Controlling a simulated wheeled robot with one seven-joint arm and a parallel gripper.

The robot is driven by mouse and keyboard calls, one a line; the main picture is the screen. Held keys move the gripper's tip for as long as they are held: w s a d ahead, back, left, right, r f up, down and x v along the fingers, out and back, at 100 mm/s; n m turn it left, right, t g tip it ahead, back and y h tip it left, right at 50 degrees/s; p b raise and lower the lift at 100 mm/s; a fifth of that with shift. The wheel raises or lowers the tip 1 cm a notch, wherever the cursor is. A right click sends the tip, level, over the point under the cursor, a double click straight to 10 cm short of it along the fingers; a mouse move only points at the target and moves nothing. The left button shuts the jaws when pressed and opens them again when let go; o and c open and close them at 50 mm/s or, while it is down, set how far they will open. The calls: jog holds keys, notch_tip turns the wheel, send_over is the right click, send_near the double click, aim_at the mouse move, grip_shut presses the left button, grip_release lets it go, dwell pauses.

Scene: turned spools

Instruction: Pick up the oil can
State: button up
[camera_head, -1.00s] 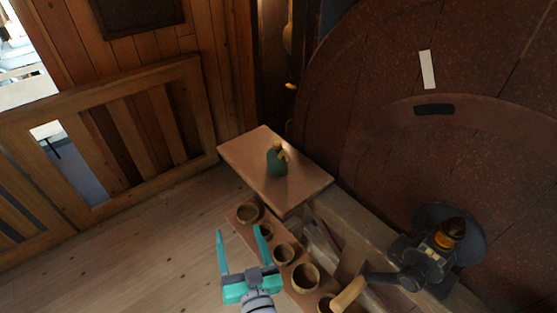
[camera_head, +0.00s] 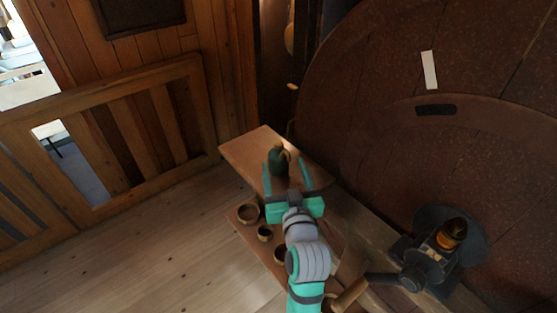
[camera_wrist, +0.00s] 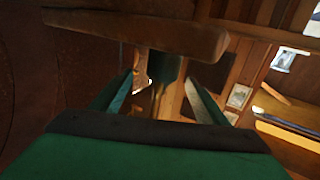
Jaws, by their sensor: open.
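The oil can (camera_head: 279,159) is dark green with a brass-coloured spout and stands upright on a small wooden tabletop (camera_head: 243,150). My gripper (camera_head: 284,167) is open, its two teal fingers on either side of the can in the head view. The wrist view appears upside down. There the can's green body (camera_wrist: 167,67) shows beyond and between the fingertips of my gripper (camera_wrist: 158,77), below the board's edge. No contact is visible, and I cannot tell how deep the can sits between the fingers.
Several wooden bowls (camera_head: 248,213) stand on a lower plank beside my arm. A dark metal device with an amber top (camera_head: 452,234) and a crank with a wooden handle (camera_head: 349,295) is at right. A large reddish-brown disc (camera_head: 410,140) rises behind. Floor at left is clear.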

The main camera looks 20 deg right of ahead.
aim_at(280, 163)
jog(key=shift+w+d+f, duration=0.1)
jog(key=shift+w, duration=1.35)
jog(key=shift+w+d+f, duration=0.1)
jog(key=shift+w, duration=1.35)
jog(key=shift+c, duration=0.4)
jog(key=c, duration=1.1)
